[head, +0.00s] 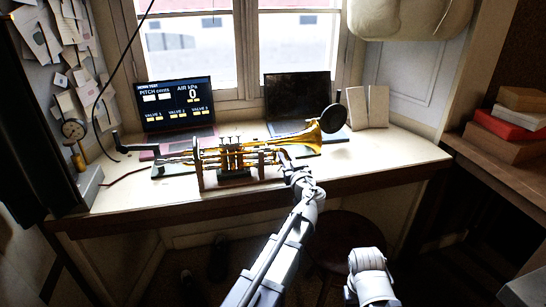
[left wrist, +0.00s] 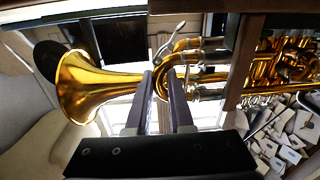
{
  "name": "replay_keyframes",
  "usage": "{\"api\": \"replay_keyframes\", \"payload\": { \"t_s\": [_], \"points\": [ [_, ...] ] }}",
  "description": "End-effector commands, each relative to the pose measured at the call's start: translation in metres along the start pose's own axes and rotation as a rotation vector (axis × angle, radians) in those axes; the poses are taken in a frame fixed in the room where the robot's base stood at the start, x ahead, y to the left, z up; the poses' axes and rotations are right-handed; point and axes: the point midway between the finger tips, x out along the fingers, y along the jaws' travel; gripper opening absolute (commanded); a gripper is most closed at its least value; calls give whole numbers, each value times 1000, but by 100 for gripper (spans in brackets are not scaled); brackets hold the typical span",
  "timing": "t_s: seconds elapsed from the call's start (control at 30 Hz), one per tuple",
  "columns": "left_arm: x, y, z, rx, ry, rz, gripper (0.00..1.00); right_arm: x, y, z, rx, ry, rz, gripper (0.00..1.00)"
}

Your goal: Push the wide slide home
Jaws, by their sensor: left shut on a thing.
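A brass trumpet (head: 240,155) lies across a wooden cradle (head: 200,178) on the bench, its bell (head: 328,122) toward the right. In the left wrist view its bell (left wrist: 88,88) is at the left and its valves (left wrist: 285,65) at the right. A curved brass slide bow (left wrist: 166,72), which looks like the wide slide, shows between my left fingers. My left gripper (head: 286,160) is shut on this bow, and it also shows in the left wrist view (left wrist: 166,98). The fingers partly hide the bow; how far the slide is in cannot be told.
A tester screen (head: 176,104) with pitch, air and valve readouts stands behind the trumpet at left; a dark screen (head: 297,95) stands behind at right. A dark round disc (head: 333,118) is at the bell.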

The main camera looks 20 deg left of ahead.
Motion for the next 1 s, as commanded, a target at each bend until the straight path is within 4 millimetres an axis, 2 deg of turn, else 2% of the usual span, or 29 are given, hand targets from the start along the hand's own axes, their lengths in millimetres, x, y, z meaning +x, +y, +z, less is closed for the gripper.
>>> {"api": "replay_keyframes", "payload": {
  "t_s": [0.03,0.23,0.27,0.53,0.83,1.0],
  "points": [
    [-3,-8,3,-12,-8,-16,0,1,0,0,0,0,0,50],
    [-3,-8,3,-12,-8,-16,0,1,0,0,0,0,0,50],
    [-3,-8,3,-12,-8,-17,23,1,0,0,0,0,0,50],
    [-1,-5,2,-8,-6,-12,54,1,0,0,0,0,0,50],
    [-3,-3,1,-7,-5,-8,55,0,0,0,0,0,0,50],
    [-27,-5,1,-6,-5,-7,55,0,0,0,0,0,0,50]
  ]
}}
